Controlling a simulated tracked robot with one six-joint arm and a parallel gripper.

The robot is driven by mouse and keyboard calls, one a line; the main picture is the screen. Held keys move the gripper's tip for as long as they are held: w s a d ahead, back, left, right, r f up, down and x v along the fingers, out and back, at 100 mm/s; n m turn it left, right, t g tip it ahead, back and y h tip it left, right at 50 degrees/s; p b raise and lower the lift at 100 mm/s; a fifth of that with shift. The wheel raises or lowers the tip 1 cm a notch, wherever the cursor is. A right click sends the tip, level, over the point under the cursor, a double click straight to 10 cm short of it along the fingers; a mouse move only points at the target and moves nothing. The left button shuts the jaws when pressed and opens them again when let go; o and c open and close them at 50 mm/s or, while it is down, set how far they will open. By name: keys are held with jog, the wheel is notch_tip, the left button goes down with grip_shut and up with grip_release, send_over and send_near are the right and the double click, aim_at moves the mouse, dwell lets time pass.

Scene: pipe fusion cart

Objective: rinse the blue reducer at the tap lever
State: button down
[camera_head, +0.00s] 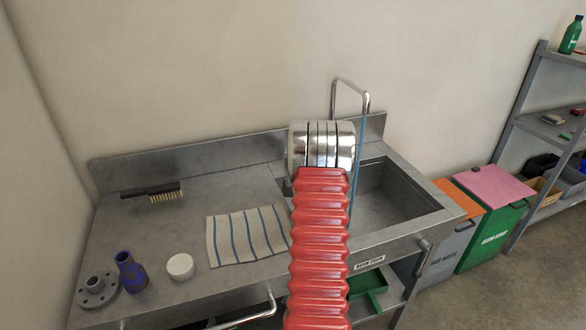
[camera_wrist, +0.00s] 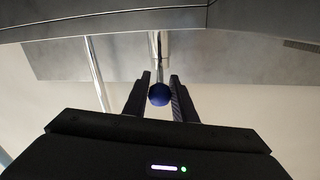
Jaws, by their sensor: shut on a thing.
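The blue reducer (camera_head: 130,271) stands on the left front of the steel counter, apart from my gripper. The tap's chrome spout (camera_head: 366,103) rises behind the sink (camera_head: 378,205). A thin blue line (camera_head: 357,150), which looks like running water, drops from the spout end into the sink. In the wrist view, my gripper (camera_wrist: 162,88) is shut on a round blue knob (camera_wrist: 158,96) at the end of a chrome stem (camera_wrist: 157,45), which appears to be the tap lever. In the head view my own red-sleeved arm hides the gripper and lever.
A grey flange (camera_head: 97,289) and a white cap (camera_head: 180,267) flank the reducer. A striped cloth (camera_head: 247,236) lies mid-counter; a brush (camera_head: 152,191) lies behind. Orange-lidded (camera_head: 455,196) and pink-lidded (camera_head: 492,184) bins and a shelf (camera_head: 530,95) stand right.

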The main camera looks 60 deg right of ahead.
jog(key=c, duration=1.5)
grip_release()
jog(key=shift+s+a, duration=0.1)
jog(key=shift+s, duration=0.05)
jog(key=v, duration=1.1)
jog(key=shift+s+a, duration=0.25)
jog(key=shift+s, duration=0.05)
jog(key=shift+c, duration=0.3)
